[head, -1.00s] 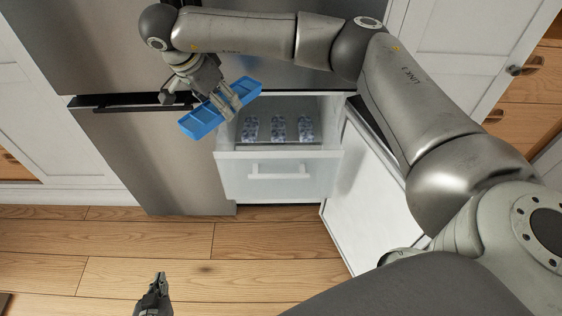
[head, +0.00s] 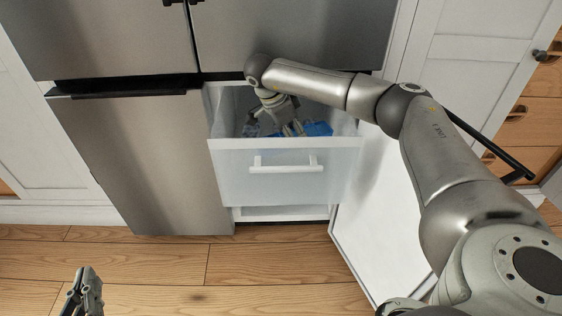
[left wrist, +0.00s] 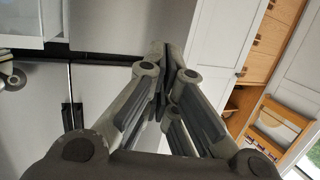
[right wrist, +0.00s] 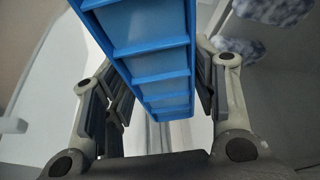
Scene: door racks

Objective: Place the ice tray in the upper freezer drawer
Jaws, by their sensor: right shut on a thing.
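The blue ice tray (head: 318,129) is inside the pulled-out upper freezer drawer (head: 262,176), behind its translucent front. My right gripper (head: 290,128) reaches down into the drawer and is shut on the tray. The right wrist view shows the divided blue tray (right wrist: 150,50) between the fingers; whether it touches the drawer floor cannot be told. My left gripper (head: 88,285) is low at the left over the floor, and its fingers meet, empty, in the left wrist view (left wrist: 166,62).
Frosty bluish packs (right wrist: 272,10) lie beside the tray in the drawer. The open freezer door (head: 385,225) stands to the drawer's right. Closed steel doors (head: 150,165) are at the left. The wooden floor (head: 230,265) in front is clear.

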